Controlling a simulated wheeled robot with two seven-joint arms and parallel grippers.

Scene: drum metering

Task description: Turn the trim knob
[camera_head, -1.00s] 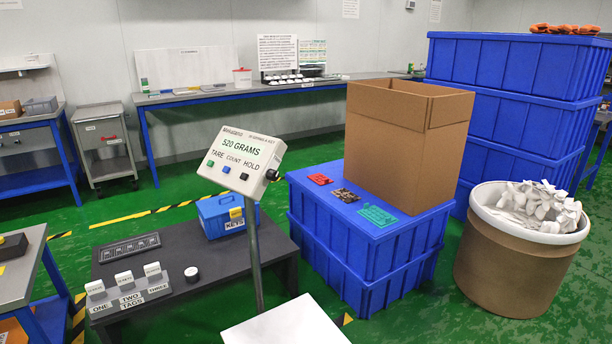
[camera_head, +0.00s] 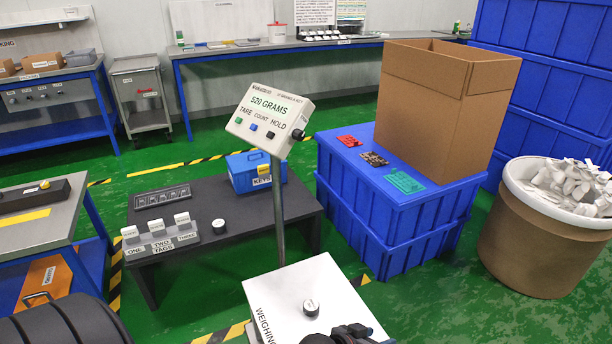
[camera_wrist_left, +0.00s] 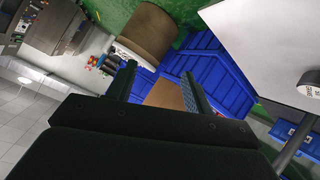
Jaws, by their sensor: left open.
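The trim knob (camera_head: 298,134) is a small black knob on the lower right side of the white scale display head (camera_head: 270,117). The display reads 520 GRAMS and has green, blue and black buttons. It stands on a grey post (camera_head: 279,200). My left gripper (camera_wrist_left: 159,67) is open and empty in the left wrist view, with both dark fingers showing. It is apart from the knob, which I cannot see in that view. Dark parts of mine show along the bottom of the head view; I cannot tell which arm the one at bottom centre belongs to.
The white weighing platform (camera_head: 275,281) carries a small dark round piece (camera_head: 311,307). A black bench (camera_head: 200,207) holds a blue keys box (camera_head: 252,171) and tags. Blue crates (camera_head: 420,235) bear an open carton (camera_head: 447,100). A drum (camera_head: 530,240) stands at right.

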